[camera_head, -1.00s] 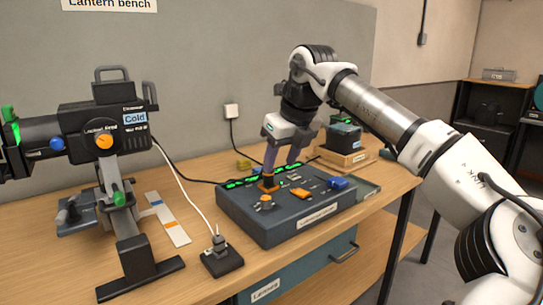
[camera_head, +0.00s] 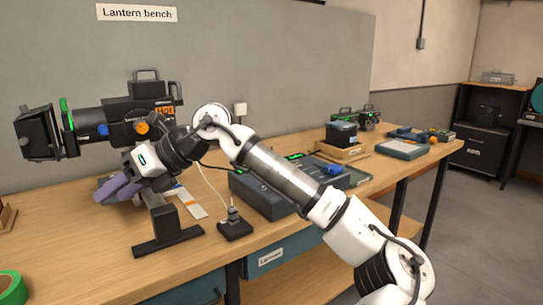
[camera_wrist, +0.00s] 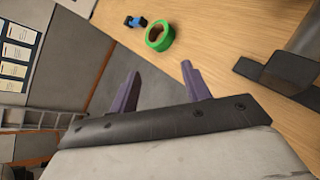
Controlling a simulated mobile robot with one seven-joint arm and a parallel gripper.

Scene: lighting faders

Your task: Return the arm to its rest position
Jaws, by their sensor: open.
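My gripper (camera_head: 118,190) is at the left of the head view, in front of the lantern (camera_head: 125,120) and its stand. Its two purple fingers point left and down over the bench. In the wrist view my gripper (camera_wrist: 158,88) is open, its fingers well apart with nothing between them. The lantern's label reads "Hot". My arm reaches across the bench front from the lower right and hides part of the control box (camera_head: 262,196) and its faders.
A green tape roll (camera_head: 12,287) lies on the bench (camera_head: 90,255) at the front left; it also shows in the wrist view (camera_wrist: 160,37) beside a small blue item (camera_wrist: 136,21). A black socket block (camera_head: 235,228) sits near the bench's front edge. Boxes stand farther right.

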